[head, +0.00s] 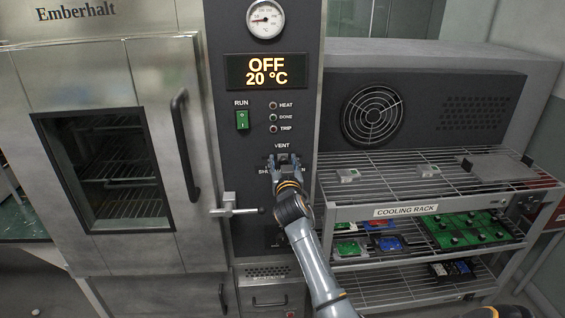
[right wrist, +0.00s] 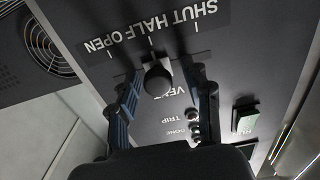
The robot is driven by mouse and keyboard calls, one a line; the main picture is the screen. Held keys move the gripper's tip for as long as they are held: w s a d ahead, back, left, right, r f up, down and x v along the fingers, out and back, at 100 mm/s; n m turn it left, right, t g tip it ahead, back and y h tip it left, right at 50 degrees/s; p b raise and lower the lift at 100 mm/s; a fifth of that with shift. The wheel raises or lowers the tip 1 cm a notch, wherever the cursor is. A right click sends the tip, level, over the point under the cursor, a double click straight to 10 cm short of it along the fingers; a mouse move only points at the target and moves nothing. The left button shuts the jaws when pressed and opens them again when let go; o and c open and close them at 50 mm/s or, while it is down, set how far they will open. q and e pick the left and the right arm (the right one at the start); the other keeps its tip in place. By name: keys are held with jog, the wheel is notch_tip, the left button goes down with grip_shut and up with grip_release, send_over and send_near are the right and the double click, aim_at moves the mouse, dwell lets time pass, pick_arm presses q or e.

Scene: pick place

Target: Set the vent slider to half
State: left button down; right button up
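The oven's dark control panel (head: 290,50) carries the vent slider, whose round black knob (right wrist: 157,80) shows in the right wrist view. The labels SHUT, HALF and OPEN (right wrist: 155,30) appear upside down there, with tick marks beside them. The knob looks roughly in line with the middle tick, by HALF; the slant of the view leaves its exact position unclear. My right gripper (head: 286,163) is at the slider, hiding most of it in the head view. Its fingers (right wrist: 163,82) are open, one on each side of the knob, with visible gaps. My left gripper is out of view.
A latch handle (head: 235,207) juts out left of my right arm, and the door handle (head: 180,145) is further left. The green RUN switch (head: 242,120) is above left of the slider. The display reads OFF, 20 °C. A cooling rack (head: 405,211) with several boards stands at right.

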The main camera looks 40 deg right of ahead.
jog(key=v, duration=1.2)
dwell(0.5)
